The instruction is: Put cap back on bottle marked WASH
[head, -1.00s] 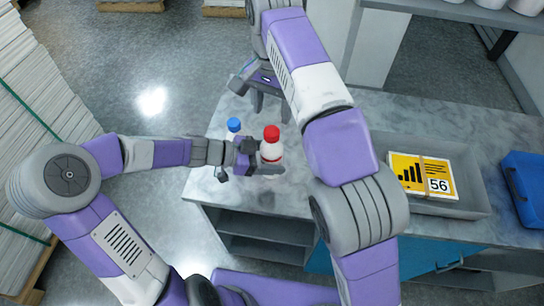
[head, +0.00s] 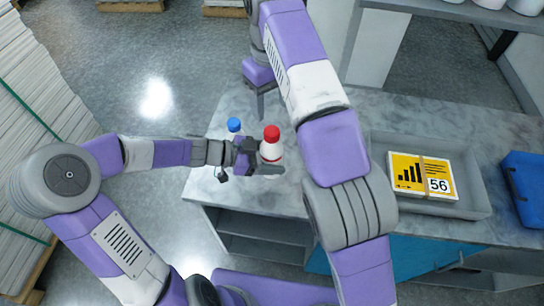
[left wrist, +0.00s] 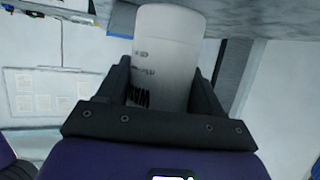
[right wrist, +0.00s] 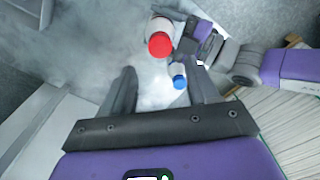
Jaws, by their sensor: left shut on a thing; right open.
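My left gripper (head: 258,171) is shut on a white bottle (head: 270,153) with a red cap (head: 271,132) on its top. In the left wrist view the bottle (left wrist: 168,60) is upright in the picture between the fingers. Dark lettering on it, partly hidden by a finger, looks like WASH turned over. In the right wrist view the red cap (right wrist: 159,44) sits on the bottle's end. My right gripper (head: 262,100) is open and empty, above and behind the bottle in the head view, apart from it. Its fingers frame a blue-capped bottle (right wrist: 179,78) in the right wrist view.
The blue-capped bottle (head: 234,127) stands just left of the held bottle, close to my left gripper. A grey tray (head: 470,205) with a yellow card marked 56 (head: 420,175) lies at right. A blue bin (head: 525,185) is at the far right. The grey worktop (head: 400,112) behind the tray is clear.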

